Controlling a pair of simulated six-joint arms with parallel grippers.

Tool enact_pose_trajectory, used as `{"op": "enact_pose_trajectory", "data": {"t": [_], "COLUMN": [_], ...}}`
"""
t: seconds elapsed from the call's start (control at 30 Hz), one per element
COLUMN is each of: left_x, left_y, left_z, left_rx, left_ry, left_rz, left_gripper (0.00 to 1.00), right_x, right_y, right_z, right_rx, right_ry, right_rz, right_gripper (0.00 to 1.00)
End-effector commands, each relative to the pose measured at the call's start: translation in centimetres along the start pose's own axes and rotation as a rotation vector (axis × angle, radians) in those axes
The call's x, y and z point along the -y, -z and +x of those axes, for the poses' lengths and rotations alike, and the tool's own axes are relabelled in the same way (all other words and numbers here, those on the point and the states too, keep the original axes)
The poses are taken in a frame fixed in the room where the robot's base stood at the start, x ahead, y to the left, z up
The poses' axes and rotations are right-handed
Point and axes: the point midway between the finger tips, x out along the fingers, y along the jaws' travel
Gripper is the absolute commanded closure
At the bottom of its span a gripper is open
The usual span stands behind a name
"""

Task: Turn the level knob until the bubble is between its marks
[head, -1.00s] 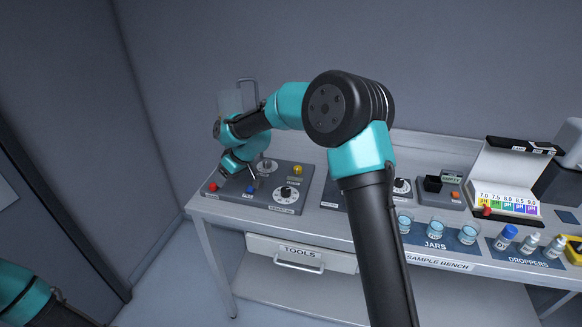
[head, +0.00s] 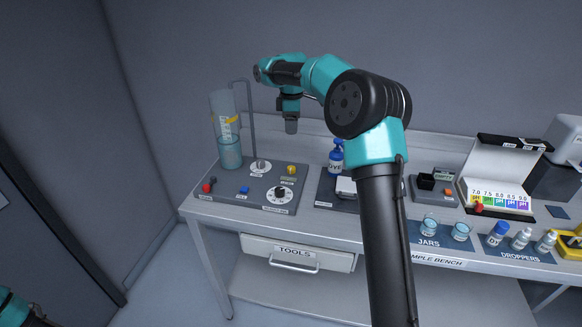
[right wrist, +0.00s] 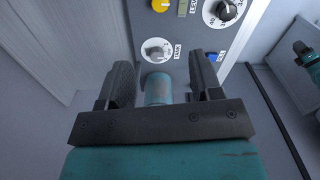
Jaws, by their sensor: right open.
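The level knob (head: 291,169) is a small yellow knob at the back right of the grey control panel (head: 236,198). It also shows at the top edge of the right wrist view (right wrist: 160,5), beside a partly cut-off level label. The bubble and its marks are too small to make out. My right gripper (head: 291,127) hangs above the back of the panel, pointing down, apart from the knob. In the right wrist view its two fingers (right wrist: 160,85) are spread, with the yellow knob well beyond them. Only part of my left arm shows at the lower left; its gripper is out of view.
The panel also holds a grey tank knob (head: 261,166), a black dial (head: 280,193), a blue button (head: 244,189) and a red knob (head: 207,187). A clear tank (head: 229,150) and a bent pipe (head: 251,115) rise at its back left. A blue bottle (head: 336,158) stands to the right.

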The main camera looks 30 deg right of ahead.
Motion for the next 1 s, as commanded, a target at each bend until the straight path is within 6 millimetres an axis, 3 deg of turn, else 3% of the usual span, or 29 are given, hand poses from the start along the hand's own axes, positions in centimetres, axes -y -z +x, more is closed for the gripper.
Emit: {"op": "enact_pose_trajectory", "data": {"t": [0.27,1.0], "left_x": [0.0,0.0], "left_y": [0.0,0.0], "left_z": [0.0,0.0], "left_rx": [0.000,0.000], "left_ry": [0.000,0.000], "left_rz": [0.000,0.000], "left_gripper": [0.57,0.57], "right_x": [0.0,0.1], "right_y": [0.0,0.0], "right_z": [2.2,14.5], "right_rx": [0.001,0.000], "right_ry": [0.003,0.001], "right_rz": [0.000,0.002], "right_gripper": [0.41,0.41]}}
